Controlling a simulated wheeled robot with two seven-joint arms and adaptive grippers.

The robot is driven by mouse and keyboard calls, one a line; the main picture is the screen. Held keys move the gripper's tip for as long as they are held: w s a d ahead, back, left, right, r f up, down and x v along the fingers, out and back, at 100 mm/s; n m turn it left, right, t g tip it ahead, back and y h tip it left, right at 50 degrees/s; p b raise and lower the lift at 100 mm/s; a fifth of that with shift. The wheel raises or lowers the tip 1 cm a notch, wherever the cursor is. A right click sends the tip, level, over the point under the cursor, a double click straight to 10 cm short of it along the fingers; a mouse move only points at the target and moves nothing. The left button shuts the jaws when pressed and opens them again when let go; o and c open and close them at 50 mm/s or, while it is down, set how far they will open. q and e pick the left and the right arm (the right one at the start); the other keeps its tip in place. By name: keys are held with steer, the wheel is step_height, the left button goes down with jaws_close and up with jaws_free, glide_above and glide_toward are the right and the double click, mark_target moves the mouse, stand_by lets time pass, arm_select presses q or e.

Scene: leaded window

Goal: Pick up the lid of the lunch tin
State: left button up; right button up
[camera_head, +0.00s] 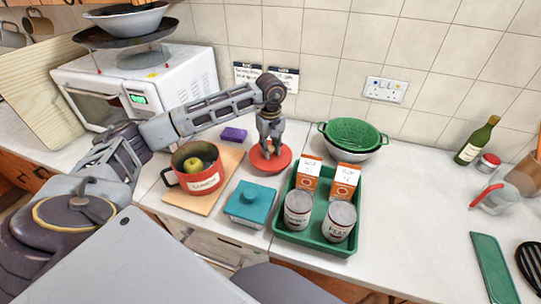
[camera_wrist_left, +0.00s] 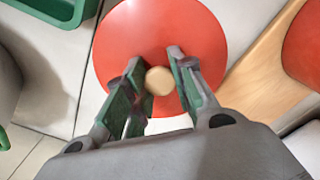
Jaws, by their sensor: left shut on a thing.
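The lid (camera_head: 277,166) is a flat red disc with a pale knob (camera_wrist_left: 159,81). In the head view it is right of the wooden board, over the white counter; I cannot tell whether it touches the counter. The lid also fills the upper middle of the left wrist view (camera_wrist_left: 130,35). My left gripper (camera_head: 268,146) points down over its centre, shut on the knob with one finger on each side. The red lunch tin (camera_head: 187,181), labelled and open, stands on the board to the left with a green apple (camera_head: 193,165) inside. My right gripper is not in view.
A teal lidded box (camera_head: 250,206) and a green tray (camera_head: 284,236) with cans and cartons stand in front of the lid. A green colander (camera_head: 352,133) is behind right, a purple sponge (camera_head: 233,135) behind left. The counter further right has free room.

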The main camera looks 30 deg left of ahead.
mark_target(271, 148)
arm_select(q)
steer(key=shift+r+b, duration=0.3)
steer(key=shift+r, duration=2.75)
